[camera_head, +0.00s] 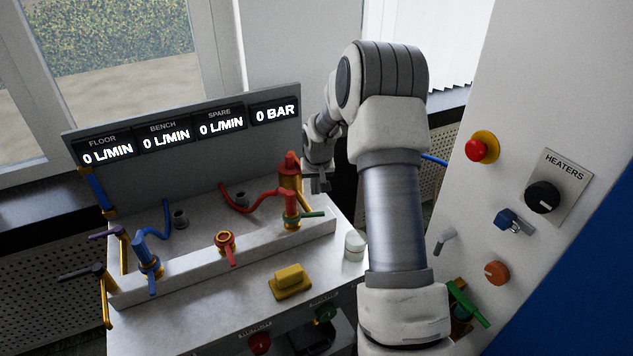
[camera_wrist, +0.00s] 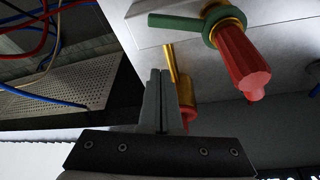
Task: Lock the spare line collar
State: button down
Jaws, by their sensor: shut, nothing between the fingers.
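A red line plug (camera_head: 291,204) sits at the right end of the white ledge, with a red hose and a green-handled collar (camera_head: 312,214). In the wrist view the red plug (camera_wrist: 242,62) shows at upper right, and its green collar handle (camera_wrist: 178,22) points left. My gripper (camera_head: 318,182) is shut and empty, behind and right of this fitting; its fingers (camera_wrist: 160,75) appear apart from the handle. A middle brass socket (camera_head: 225,240) has a red handle and no hose. A blue plug (camera_head: 147,254) sits at left. No label on the fittings is readable.
A red-and-gold fitting (camera_head: 290,168) stands close to my gripper, left of it. The display panel (camera_head: 190,135) reads zero throughout. A yellow block (camera_head: 290,282) and white jar (camera_head: 354,246) are on the front surface. A heater cabinet (camera_head: 540,130) is at right.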

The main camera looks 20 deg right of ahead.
aim_at(304, 215)
jog(key=x, duration=0.3)
jog(key=shift+w+f, duration=0.1)
jog(key=shift+f, duration=0.3)
jog(key=s, duration=0.2)
jog(key=shift+s+a+r, duration=0.15)
jog(key=shift+s+a, duration=0.2)
jog(key=shift+a, duration=0.05)
jog(key=shift+s+a, duration=0.2)
jog(key=shift+s, duration=0.35)
jog(key=shift+s+m+b, duration=0.2)
jog(key=shift+m+b, duration=0.2)
jog(key=shift+b, duration=0.05)
